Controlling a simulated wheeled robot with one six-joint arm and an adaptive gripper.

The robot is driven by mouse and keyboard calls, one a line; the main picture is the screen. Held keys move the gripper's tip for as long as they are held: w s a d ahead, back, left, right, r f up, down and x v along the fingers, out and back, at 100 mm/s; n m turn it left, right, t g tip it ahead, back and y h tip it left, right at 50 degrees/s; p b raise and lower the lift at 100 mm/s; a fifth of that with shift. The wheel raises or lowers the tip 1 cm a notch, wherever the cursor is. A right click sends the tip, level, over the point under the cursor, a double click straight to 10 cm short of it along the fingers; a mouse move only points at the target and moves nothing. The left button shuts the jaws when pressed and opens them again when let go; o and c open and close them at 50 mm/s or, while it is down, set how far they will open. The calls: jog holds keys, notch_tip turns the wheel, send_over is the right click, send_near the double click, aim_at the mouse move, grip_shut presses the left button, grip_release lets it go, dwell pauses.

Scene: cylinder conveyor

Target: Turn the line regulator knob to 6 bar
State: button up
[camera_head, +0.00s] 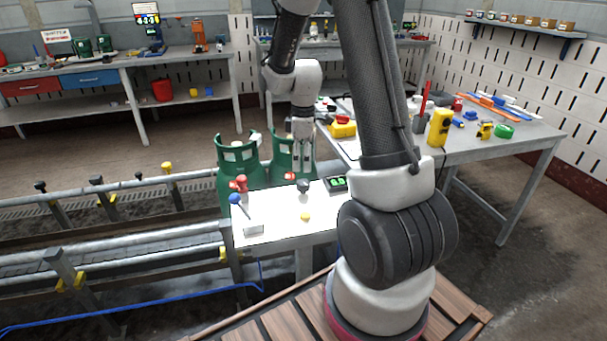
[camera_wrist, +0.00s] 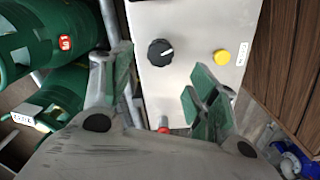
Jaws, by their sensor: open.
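The regulator knob (camera_wrist: 160,52) is a round black dial with a white pointer mark toward the upper right, in the wrist view. It also shows on the white panel in the head view (camera_head: 303,186). A small display (camera_head: 337,184) with green digits sits to its right; the digits are too small to read surely. My gripper (camera_head: 302,164) is above the panel, near the knob. In the wrist view, its green-padded fingers (camera_wrist: 164,80) are spread apart, empty, with the knob beyond them and apart from them.
The white panel (camera_head: 275,228) also carries a yellow button (camera_head: 305,216), a red valve handle (camera_head: 239,184) and a blue-balled lever (camera_head: 236,199). Green gas cylinders (camera_head: 237,160) stand behind it. Conveyor rails (camera_head: 130,234) run left. A cluttered workbench (camera_head: 520,146) stands right.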

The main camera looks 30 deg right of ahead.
jog(key=shift+r, duration=1.8)
jog(key=s+a+r+m+t, duration=0.2)
jog(key=s+r+m, duration=0.3)
jog(key=s+r, duration=0.3)
jog(key=s+a+r+m+t, duration=0.2)
jog(key=s+r+m, duration=0.3)
jog(key=s+r, duration=0.4)
jog(key=s+a, duration=0.1)
jog(key=s, duration=0.5)
jog(key=shift+s+r, duration=0.2)
jog(key=shift+s, duration=0.1)
jog(key=shift+a, duration=0.1)
jog(key=shift+c, duration=0.2)
dwell(0.5)
